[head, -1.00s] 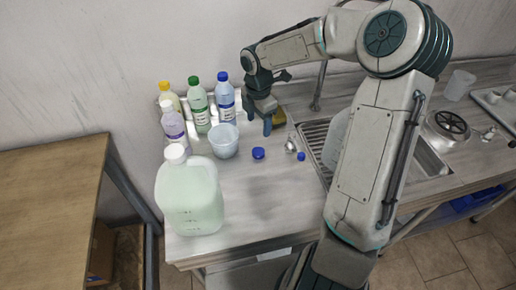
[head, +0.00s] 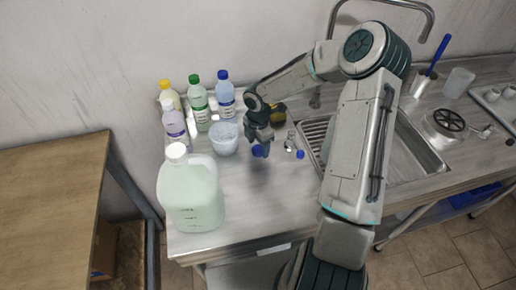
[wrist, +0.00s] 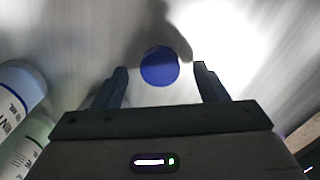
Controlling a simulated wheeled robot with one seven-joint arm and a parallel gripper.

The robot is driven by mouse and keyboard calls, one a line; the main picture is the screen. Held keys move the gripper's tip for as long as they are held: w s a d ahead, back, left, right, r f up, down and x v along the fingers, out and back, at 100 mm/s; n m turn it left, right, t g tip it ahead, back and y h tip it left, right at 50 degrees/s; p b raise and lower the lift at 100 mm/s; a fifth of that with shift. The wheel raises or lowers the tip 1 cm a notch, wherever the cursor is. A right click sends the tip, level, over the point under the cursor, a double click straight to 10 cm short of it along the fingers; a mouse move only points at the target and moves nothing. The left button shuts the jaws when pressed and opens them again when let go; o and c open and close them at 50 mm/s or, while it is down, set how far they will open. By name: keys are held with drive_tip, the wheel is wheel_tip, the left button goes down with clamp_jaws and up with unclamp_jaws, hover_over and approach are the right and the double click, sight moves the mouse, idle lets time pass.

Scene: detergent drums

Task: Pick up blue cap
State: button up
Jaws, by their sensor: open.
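A round dark blue cap (head: 257,151) lies on the metal counter to the right of the white tub. My gripper (head: 262,146) is over it, pointing down, and partly covers it in the head view. In the wrist view the cap (wrist: 160,64) shows as a blue disc between the two fingertips of my gripper (wrist: 160,68), with a gap on each side. The jaws are open and hold nothing. A second, smaller blue cap (head: 300,154) lies to the right on the counter.
The white tub (head: 223,139), a large pale-green jug (head: 190,195) and several bottles, one blue-capped (head: 225,97), stand to the left. A small shiny object (head: 290,141) lies right of my gripper, before the sink (head: 405,155). The front counter is clear.

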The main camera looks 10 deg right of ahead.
drive_tip(key=shift+f, duration=0.5)
drive_tip(key=c, duration=1)
drive_tip(key=shift+c, duration=0.2)
